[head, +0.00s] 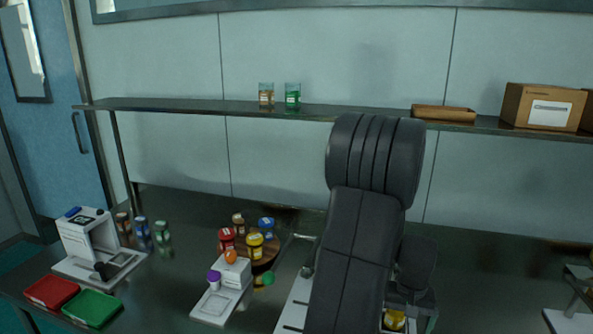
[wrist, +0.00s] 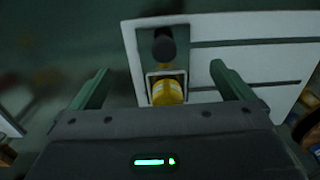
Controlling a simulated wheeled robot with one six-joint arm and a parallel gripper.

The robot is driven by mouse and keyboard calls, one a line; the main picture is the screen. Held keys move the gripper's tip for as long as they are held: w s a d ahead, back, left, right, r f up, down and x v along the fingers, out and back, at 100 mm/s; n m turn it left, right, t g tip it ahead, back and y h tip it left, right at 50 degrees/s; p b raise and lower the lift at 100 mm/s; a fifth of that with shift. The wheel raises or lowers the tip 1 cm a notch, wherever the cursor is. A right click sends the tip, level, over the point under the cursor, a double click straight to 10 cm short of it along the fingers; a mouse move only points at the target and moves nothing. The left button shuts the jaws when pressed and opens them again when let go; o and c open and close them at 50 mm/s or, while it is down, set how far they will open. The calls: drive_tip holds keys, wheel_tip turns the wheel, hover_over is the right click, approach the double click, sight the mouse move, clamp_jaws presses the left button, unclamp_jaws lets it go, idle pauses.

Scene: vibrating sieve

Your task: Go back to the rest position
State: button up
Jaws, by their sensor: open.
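My gripper (wrist: 160,67) is open, with its two green-grey fingers wide apart and nothing between them touching either finger. A yellow-topped jar (wrist: 167,92) sits in a small square holder on a white machine base (wrist: 245,38), seen between the fingers in the wrist view and apart from them. A dark round knob or post (wrist: 164,46) stands beside the holder. In the head view my arm covers much of the machine's white base (head: 293,306). The yellow jar (head: 394,320) shows low beside the arm. The gripper's fingers are hard to make out there.
On the dark bench (head: 180,200) are a white balance-like device (head: 88,240), red (head: 51,291) and green (head: 92,307) trays, a small white scale (head: 215,305) and several jars on a round wooden stand (head: 265,262). A shelf (head: 200,104) with two glass jars and boxes runs behind.

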wheel_tip(320, 180, down, 9)
drive_tip(key=b, duration=0.5)
drive_tip(key=shift+r, duration=0.1)
drive_tip(key=shift+a+f+b, duration=0.15)
drive_tip(key=shift+f+b, duration=0.15)
drive_tip(key=shift+f, duration=0.05)
drive_tip(key=shift+w+a+r, duration=0.1)
drive_tip(key=shift+w+a, duration=0.1)
drive_tip(key=shift+a, duration=0.4)
drive_tip(key=shift+w+a+r, duration=0.1)
drive_tip(key=shift+w+a, duration=0.1)
drive_tip(key=shift+a, duration=0.4)
drive_tip(key=shift+w+a+r, duration=0.1)
drive_tip(key=shift+w+a, duration=0.1)
drive_tip(key=shift+a, duration=0.4)
